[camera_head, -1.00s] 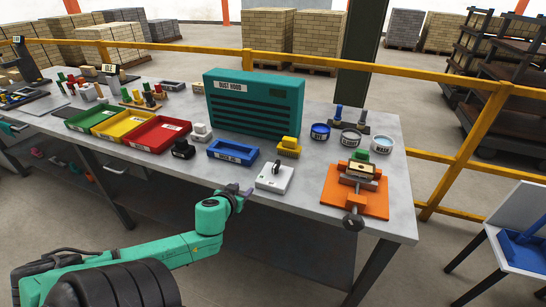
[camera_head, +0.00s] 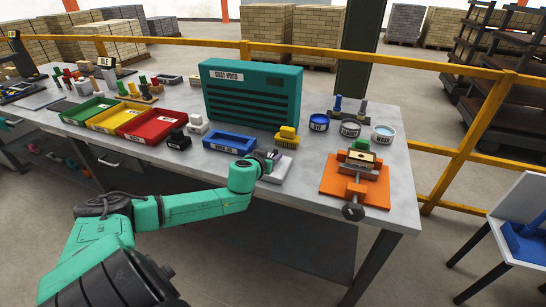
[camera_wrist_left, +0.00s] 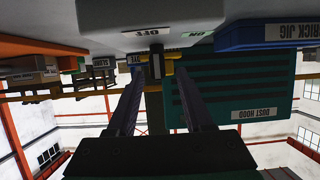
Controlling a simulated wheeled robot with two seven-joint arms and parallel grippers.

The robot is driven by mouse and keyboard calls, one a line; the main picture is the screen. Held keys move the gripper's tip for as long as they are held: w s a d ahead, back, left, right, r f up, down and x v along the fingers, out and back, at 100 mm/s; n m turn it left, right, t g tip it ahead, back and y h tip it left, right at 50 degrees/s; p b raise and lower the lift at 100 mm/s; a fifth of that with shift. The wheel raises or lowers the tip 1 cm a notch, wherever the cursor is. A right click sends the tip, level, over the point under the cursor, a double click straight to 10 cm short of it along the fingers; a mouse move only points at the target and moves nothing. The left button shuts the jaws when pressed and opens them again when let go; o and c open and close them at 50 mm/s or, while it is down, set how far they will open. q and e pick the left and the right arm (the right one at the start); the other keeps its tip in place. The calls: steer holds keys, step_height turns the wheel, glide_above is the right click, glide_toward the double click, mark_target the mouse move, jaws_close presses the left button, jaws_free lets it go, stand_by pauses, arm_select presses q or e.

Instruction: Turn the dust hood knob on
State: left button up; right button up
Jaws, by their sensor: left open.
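The teal dust hood (camera_head: 252,97) stands at the back of the table; it shows upside down in the left wrist view (camera_wrist_left: 228,88). In front of it is a light switch box (camera_head: 279,172), partly covered by my left gripper (camera_head: 268,160). In the left wrist view the box (camera_wrist_left: 105,40) has an OFF label and a green ON label. The knob (camera_wrist_left: 155,66) projects from it, dark and small, between the two open fingers of my left gripper (camera_wrist_left: 158,76). I cannot tell whether the fingers touch it. My right gripper is not in view.
A blue brick jig tray (camera_head: 229,143) lies left of the box and a yellow brush (camera_head: 287,138) lies behind it. An orange press plate (camera_head: 335,181) with a clamp is to the right. Red, yellow and green bins (camera_head: 153,128) are left. Round bowls (camera_head: 350,128) stand at the back right.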

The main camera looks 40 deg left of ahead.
arm_select(q)
steer(key=shift+w+a+f, duration=0.25)
steer(key=shift+w, duration=0.4)
steer(key=shift+w+f, duration=0.25)
steer(key=shift+w, duration=0.3)
jaws_close()
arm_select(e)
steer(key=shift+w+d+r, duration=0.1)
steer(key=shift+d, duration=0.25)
